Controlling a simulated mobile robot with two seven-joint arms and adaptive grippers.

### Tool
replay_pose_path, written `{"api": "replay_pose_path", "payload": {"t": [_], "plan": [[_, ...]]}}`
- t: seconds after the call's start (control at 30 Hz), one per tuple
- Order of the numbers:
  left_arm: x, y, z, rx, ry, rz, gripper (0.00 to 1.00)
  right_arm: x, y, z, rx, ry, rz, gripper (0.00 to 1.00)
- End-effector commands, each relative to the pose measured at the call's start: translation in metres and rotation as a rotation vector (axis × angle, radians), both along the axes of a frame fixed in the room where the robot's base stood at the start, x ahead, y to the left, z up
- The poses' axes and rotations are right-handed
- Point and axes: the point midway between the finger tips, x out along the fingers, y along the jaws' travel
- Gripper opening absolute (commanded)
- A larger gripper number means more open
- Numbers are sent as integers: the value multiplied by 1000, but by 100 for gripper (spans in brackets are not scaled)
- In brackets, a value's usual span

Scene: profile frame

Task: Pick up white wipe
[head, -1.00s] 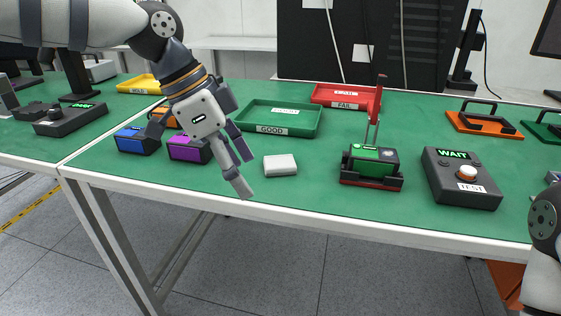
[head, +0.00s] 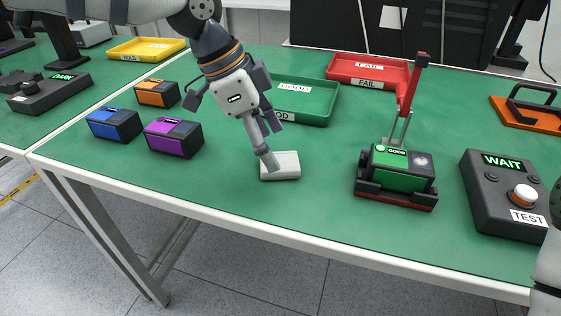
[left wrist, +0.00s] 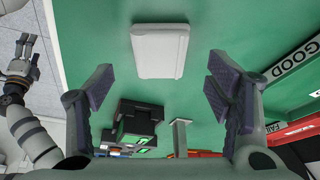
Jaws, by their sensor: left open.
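The white wipe (head: 285,166) is a small pale block lying flat on the green table, near its front edge. My left gripper (head: 271,142) is open and empty, tilted down over the wipe, with one finger overlapping its left part in the head view. Contact cannot be told there. In the left wrist view the wipe (left wrist: 160,50) lies beyond and between the open fingers of my left gripper (left wrist: 158,88). My right gripper (left wrist: 24,48) shows small at the left of the left wrist view; its jaws are unclear.
Purple (head: 172,137), blue (head: 114,124) and orange (head: 157,94) boxes stand left. The green GOOD tray (head: 318,116) is behind the gripper. A green device in a fixture (head: 398,172) with a raised red lever stands right, beside the WAIT box (head: 499,192).

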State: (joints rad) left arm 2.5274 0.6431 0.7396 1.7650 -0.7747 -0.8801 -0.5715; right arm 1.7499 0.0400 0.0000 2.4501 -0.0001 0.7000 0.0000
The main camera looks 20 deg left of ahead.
Motion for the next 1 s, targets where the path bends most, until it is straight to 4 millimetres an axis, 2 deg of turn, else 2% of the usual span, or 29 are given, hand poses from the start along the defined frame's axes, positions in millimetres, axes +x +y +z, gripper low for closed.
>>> {"api": "replay_pose_path", "payload": {"t": [0.03, 0.13, 0.4, 0.6, 1.0], "plan": [[2, -4, -14, 0, 9, -1, 73, -2, 0, -2, 0, 8, 0, 69], [4, -9, -28, 0, 6, -1, 73, -4, 0, -4, 0, 14, 0, 69], [5, -12, -32, 0, -1, 0, 73, -3, 0, -3, 1, 13, 0, 69], [5, -12, -32, 0, 0, 0, 35, -3, 0, -3, 0, 13, 0, 69], [6, -12, -28, 1, -2, 1, 35, -3, 0, -3, 0, 12, 0, 69]]}}
